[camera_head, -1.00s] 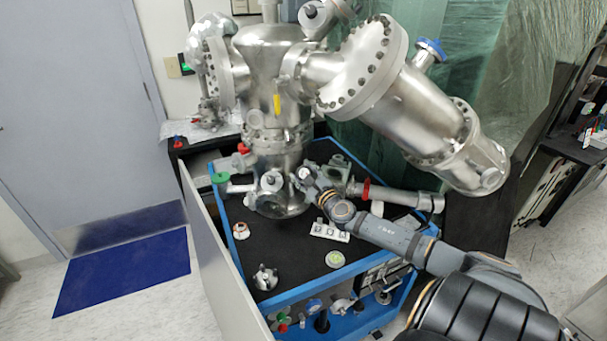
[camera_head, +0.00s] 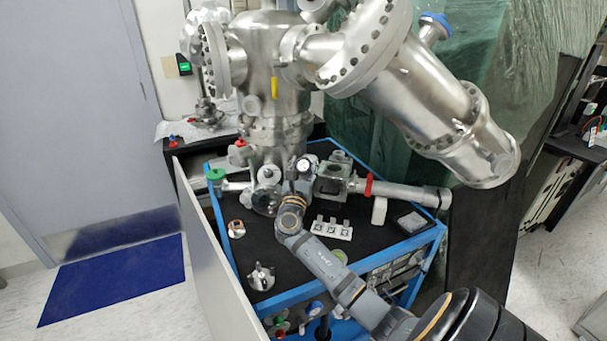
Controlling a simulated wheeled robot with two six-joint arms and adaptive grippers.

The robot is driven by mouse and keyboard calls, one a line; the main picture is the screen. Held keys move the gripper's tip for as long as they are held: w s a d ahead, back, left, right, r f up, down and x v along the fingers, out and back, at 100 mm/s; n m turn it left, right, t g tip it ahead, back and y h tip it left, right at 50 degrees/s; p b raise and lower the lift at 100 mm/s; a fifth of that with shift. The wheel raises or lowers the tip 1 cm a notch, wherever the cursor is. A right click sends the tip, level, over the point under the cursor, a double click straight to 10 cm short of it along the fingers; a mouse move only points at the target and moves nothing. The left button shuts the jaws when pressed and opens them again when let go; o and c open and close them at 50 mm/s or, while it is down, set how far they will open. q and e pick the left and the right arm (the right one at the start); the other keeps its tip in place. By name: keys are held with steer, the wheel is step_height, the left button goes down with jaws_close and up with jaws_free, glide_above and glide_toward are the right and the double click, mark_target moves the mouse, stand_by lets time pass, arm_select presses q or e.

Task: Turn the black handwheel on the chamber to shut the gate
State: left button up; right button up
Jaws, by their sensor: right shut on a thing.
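The steel vacuum chamber (camera_head: 275,75) stands upright on the black-topped cart, its lower ports near the cart top. My right gripper (camera_head: 296,180) is at the front of the lower chamber, beside a small round steel port (camera_head: 268,176). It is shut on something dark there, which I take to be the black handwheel. The wheel is small and mostly hidden by the gripper and wrist, so its rim and angle do not show. The gate cannot be seen. My left gripper is not in view.
The blue-framed cart (camera_head: 400,245) carries a white block with square markers (camera_head: 331,229), a loose metal fitting (camera_head: 261,277) and a side tube (camera_head: 405,191) right of the gripper. A green knob (camera_head: 216,174) is at left. A large steel cylinder (camera_head: 425,100) overhangs at right.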

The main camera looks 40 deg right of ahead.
mark_target(300, 168)
steer(key=m+g+h+b, duration=0.1)
steer(key=m+g+b, duration=0.1)
steer(key=m+g, duration=0.2)
steer(key=m+g+h+b, duration=0.2)
steer(key=m+g, duration=0.2)
steer(key=m, duration=0.1)
steer(key=shift+f+g+b, duration=0.2)
steer(key=shift+g+b, duration=0.1)
steer(key=shift+b, duration=0.05)
steer(key=shift+s+r+m+g+y+b, duration=0.1)
steer(key=shift+m+g+y+b, duration=0.35)
steer(key=shift+m+g, duration=1.2)
steer(key=shift+s+m+g+y+b, duration=0.1)
steer(key=shift+m+g+b, duration=0.65)
steer(key=shift+m+g, duration=0.9)
steer(key=shift+m, duration=0.3)
steer(key=o, duration=1.2)
steer(key=shift+d, duration=0.1)
steer(key=a, duration=0.5)
steer(key=w+a, duration=0.1)
steer(key=a, duration=0.1)
steer(key=shift+a+f, duration=0.25)
steer(key=shift+f, duration=0.05)
